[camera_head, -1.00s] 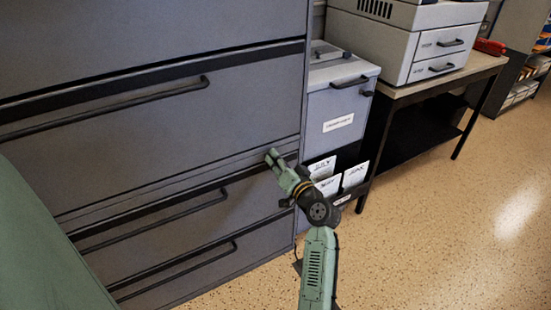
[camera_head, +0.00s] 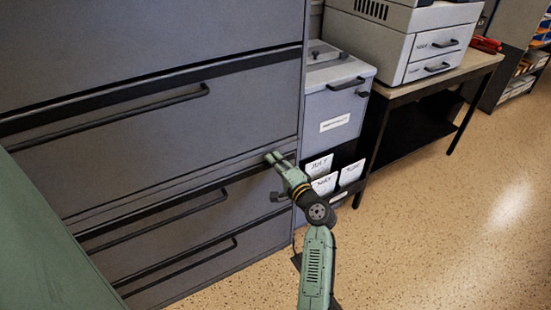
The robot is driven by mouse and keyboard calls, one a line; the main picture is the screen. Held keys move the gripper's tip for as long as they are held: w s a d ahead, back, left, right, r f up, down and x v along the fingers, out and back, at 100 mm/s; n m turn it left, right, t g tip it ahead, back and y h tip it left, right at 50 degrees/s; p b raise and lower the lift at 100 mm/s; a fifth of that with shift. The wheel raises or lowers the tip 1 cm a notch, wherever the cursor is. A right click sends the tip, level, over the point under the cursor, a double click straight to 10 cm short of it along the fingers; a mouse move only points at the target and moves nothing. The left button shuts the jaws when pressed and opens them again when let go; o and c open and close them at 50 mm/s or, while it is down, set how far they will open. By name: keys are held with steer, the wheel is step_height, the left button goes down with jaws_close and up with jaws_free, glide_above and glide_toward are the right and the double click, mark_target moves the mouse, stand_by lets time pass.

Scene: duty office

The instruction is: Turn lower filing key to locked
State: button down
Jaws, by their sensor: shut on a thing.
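The grey filing cabinet (camera_head: 150,130) fills the left of the view, with wide drawers and long dark bar handles. My gripper (camera_head: 272,157) is at the cabinet's right side, at the narrow strip above the lower drawers. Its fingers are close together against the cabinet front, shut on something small. The lower key and its lock are hidden by the fingers, so I cannot see which way the key points. The lower drawer handle (camera_head: 165,220) is left of and below my gripper, apart from it.
A grey bin cabinet (camera_head: 335,105) with a label and a dark rack of cards (camera_head: 321,165) stands close to the right of my gripper. Farther right, a printer (camera_head: 405,35) sits on a dark-legged table (camera_head: 440,75). The speckled floor (camera_head: 440,220) at right is clear.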

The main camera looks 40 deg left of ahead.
steer(key=shift+m, duration=0.5)
steer(key=c, duration=1.7)
jaws_free()
steer(key=v, duration=1.2)
steer(key=shift+f, duration=0.1)
